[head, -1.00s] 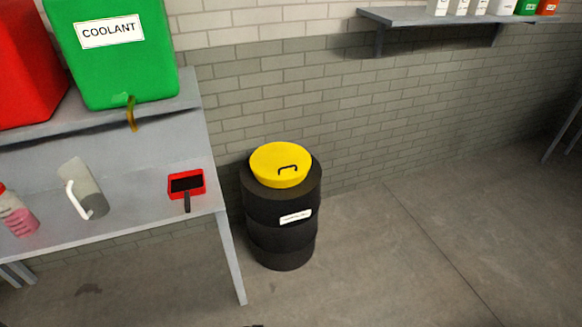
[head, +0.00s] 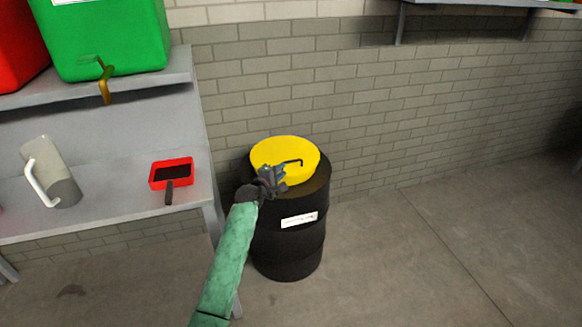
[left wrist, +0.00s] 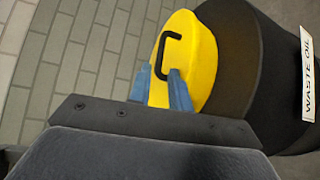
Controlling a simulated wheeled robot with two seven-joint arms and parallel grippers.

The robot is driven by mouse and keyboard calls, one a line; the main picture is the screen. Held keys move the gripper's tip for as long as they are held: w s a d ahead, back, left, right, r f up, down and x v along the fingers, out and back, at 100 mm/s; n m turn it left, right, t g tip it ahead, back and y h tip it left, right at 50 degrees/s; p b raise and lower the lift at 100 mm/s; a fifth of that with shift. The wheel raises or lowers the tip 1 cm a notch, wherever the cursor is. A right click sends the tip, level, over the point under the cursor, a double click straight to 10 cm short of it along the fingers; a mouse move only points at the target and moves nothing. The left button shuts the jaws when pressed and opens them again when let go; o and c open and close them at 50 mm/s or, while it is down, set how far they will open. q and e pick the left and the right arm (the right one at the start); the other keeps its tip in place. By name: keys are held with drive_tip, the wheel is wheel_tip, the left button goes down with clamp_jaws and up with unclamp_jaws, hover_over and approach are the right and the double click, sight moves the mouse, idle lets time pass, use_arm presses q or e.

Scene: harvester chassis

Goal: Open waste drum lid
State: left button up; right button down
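The black waste drum (head: 290,248) stands on the floor against the brick wall, with a white label that reads WASTE OIL in the left wrist view (left wrist: 308,75). Its yellow lid (head: 295,150) lies on top and carries a black bar handle (head: 292,162). My left gripper (head: 278,180) is over the near left part of the lid. In the left wrist view, its two blue fingers (left wrist: 160,88) are apart with the lid beyond them. The handle (left wrist: 166,52) lies just past the fingertips and is not gripped. My right gripper is not seen.
A grey bench (head: 110,205) stands left of the drum, holding a jug (head: 55,175) and a red tray with a dark handle (head: 171,172). Above are a green container (head: 100,40) and a red one. The floor to the right is clear.

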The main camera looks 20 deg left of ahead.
sight(291, 162)
use_arm(q)
drive_tip(key=x, duration=0.7)
drive_tip(key=shift+w, duration=0.15)
clamp_jaws()
